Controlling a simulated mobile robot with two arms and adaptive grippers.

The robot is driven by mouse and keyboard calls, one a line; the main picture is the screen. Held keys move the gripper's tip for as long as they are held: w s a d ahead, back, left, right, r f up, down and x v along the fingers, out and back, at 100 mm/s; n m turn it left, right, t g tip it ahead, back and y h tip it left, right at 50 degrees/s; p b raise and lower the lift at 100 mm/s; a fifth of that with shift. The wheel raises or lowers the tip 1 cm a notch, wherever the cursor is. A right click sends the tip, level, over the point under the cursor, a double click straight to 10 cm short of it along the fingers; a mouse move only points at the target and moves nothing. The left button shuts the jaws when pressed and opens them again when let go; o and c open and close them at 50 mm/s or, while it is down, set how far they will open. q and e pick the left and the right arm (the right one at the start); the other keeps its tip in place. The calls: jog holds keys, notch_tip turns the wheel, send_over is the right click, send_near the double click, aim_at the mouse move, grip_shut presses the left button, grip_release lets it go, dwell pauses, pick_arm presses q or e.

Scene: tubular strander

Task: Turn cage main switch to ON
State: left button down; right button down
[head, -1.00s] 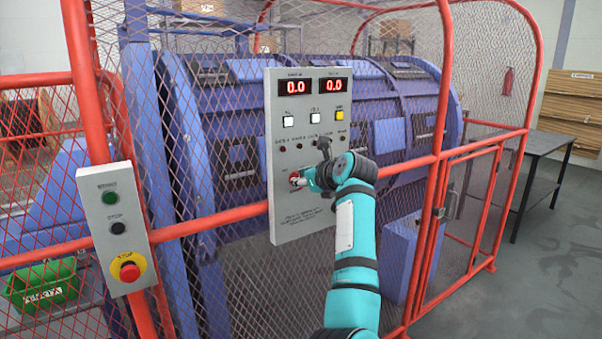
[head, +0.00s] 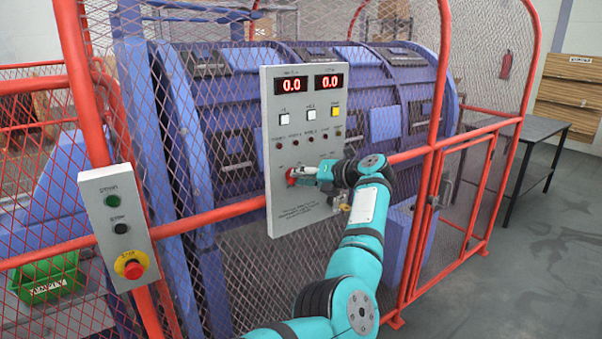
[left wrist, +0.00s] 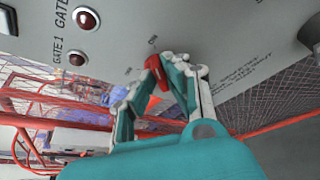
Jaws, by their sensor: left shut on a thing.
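The cage main switch is a red rotary handle (head: 293,176) low on the left side of the grey control panel (head: 290,215). My left gripper (head: 305,175) reaches it from the right and is shut on it. In the left wrist view the red handle (left wrist: 157,72) sits between the fingers of my left gripper (left wrist: 162,80), slanted. Small ON and OFF style lettering shows near it, too blurred to read surely. The fingers hide part of the handle, so I cannot tell its exact setting. My right gripper is not in view.
Above the switch are two red displays (head: 309,83) reading 0.0, push buttons and dark red lamps. A button box (head: 118,228) with a red stop button hangs at left. Red frame and mesh surround the blue machine (head: 225,110). A dark table (head: 530,135) stands at right.

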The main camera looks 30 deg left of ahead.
pick_arm(q)
jog(key=shift+m, duration=0.4)
jog(key=shift+w+f+y, duration=0.1)
jog(key=shift+y, duration=0.2)
jog(key=c, duration=1.4)
grip_release()
jog(key=v, duration=1.2)
jog(key=shift+w, duration=0.15)
